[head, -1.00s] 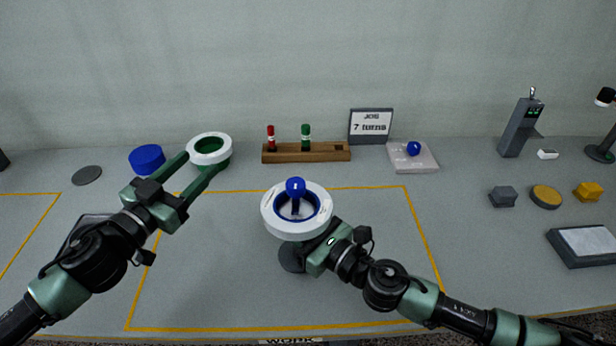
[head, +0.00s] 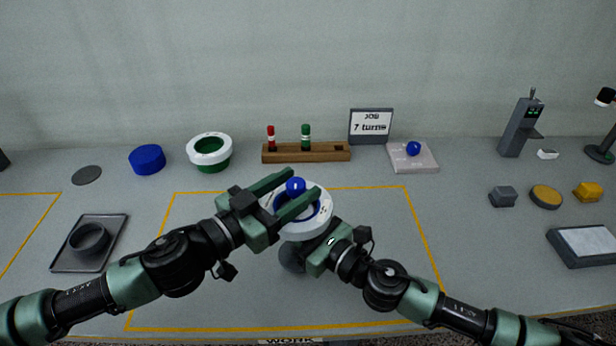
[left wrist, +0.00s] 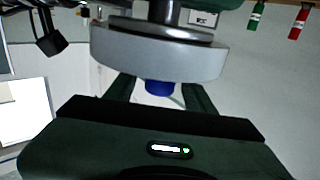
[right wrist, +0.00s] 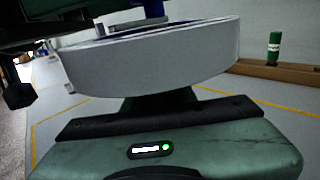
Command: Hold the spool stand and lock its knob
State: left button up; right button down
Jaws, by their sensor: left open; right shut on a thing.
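The spool stand (head: 318,224) has a wide white rim, a blue inside and a grey round base. Its blue knob (head: 295,185) stands up at the centre. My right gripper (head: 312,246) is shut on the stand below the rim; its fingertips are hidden. The white rim (right wrist: 160,65) fills the right wrist view. My left gripper (head: 301,188) is open over the stand, its fingers on either side of the knob in the head view. In the left wrist view the knob (left wrist: 159,88) shows between the fingers, beyond them; contact cannot be told.
A wooden rack (head: 300,153) with red and green tubes stands behind. A green-and-white spool (head: 209,152) and a blue disc (head: 147,159) are at back left. A grey tray (head: 70,260) lies at left. A pale plate (head: 428,161) with a blue ball is at back right.

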aim_at(303, 182)
pick_arm(q)
jog(key=shift+x, duration=1.85)
grip_shut()
